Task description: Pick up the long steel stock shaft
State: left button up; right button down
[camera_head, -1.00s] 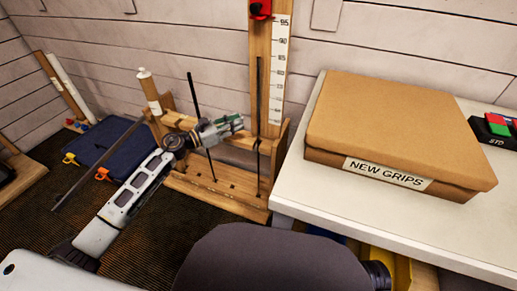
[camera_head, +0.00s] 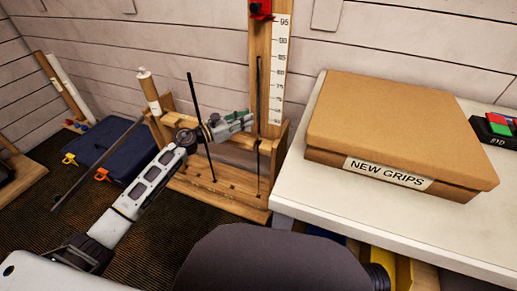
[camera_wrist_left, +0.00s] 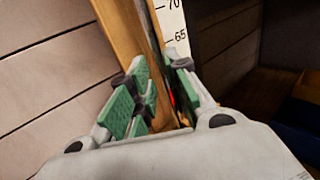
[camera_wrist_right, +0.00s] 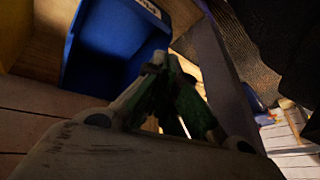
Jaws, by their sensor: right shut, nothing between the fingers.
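A long thin dark shaft (camera_head: 259,88) stands upright in the wooden rack, in front of the ruler post. A second dark shaft (camera_head: 191,92) stands tilted in the rack to its left. I cannot tell from colour which is the steel stock shaft. My left gripper (camera_head: 246,118) is at the rack, close to the upright shaft. In the left wrist view its green-padded fingers (camera_wrist_left: 157,62) are apart, with a thin dark strip seen between them near the post. My right gripper (camera_wrist_right: 160,62) is shut and empty in the right wrist view, near a blue bin; it is hidden in the head view.
A white table (camera_head: 318,108) at the right holds a cardboard box (camera_head: 390,115) labelled NEW GRIPS. The wooden rack (camera_head: 225,192) stands on the dark floor. A blue bin (camera_wrist_right: 105,50) is by my right gripper. A dark blue case (camera_head: 105,155) lies at the left.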

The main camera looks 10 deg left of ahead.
pick_arm(q)
jog(key=b+x, duration=0.1)
jog(key=x, duration=0.4)
jog(key=shift+w+r, duration=0.1)
jog(key=shift+r, duration=0.05)
pick_arm(e)
jog(key=shift+w+a+f+t, duration=0.1)
jog(key=shift+a+f+t, duration=0.05)
jog(key=shift+f, duration=0.4)
jog(key=shift+w+a+f+t, duration=0.1)
jog(key=shift+a+f+t, duration=0.05)
jog(key=shift+f, duration=0.35)
jog(key=shift+s, duration=0.1)
pick_arm(q)
grip_shut()
